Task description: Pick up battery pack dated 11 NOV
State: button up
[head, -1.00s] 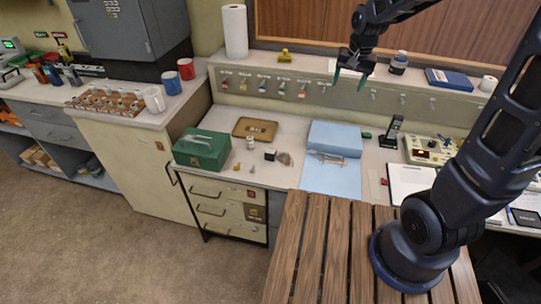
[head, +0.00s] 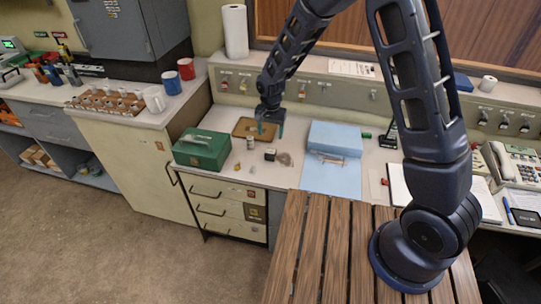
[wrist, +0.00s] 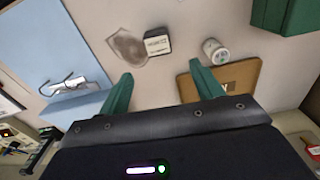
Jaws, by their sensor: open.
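A small dark block with a white label (head: 270,155) lies on the desk right of the green box. It also shows in the wrist view (wrist: 157,43), beyond and between my fingertips; its print is too small to read, so I cannot tell whether it is the battery pack dated 11 NOV. My gripper (head: 271,129) is above the back of the desk, near the brown tray. In the wrist view my gripper (wrist: 160,73) has its two green fingers wide apart with nothing between them.
The desk front there is mostly clear.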

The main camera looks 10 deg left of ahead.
aim_at(270, 151)
jog(key=shift+s+a+f, duration=0.15)
jog(key=shift+a+f, duration=0.05)
jog(key=shift+f, duration=0.35)
notch_tip(270, 151, down, 5)
jog(key=shift+r, duration=0.1)
jog(key=shift+s+d+f, duration=0.15)
jog(key=shift+f, duration=1.2)
jog(key=shift+s+d+f, duration=0.15)
jog(key=shift+f, duration=1.2)
jog(key=c, duration=1.2)
jog(key=shift+o, duration=0.2)
jog(key=shift+r, duration=0.15)
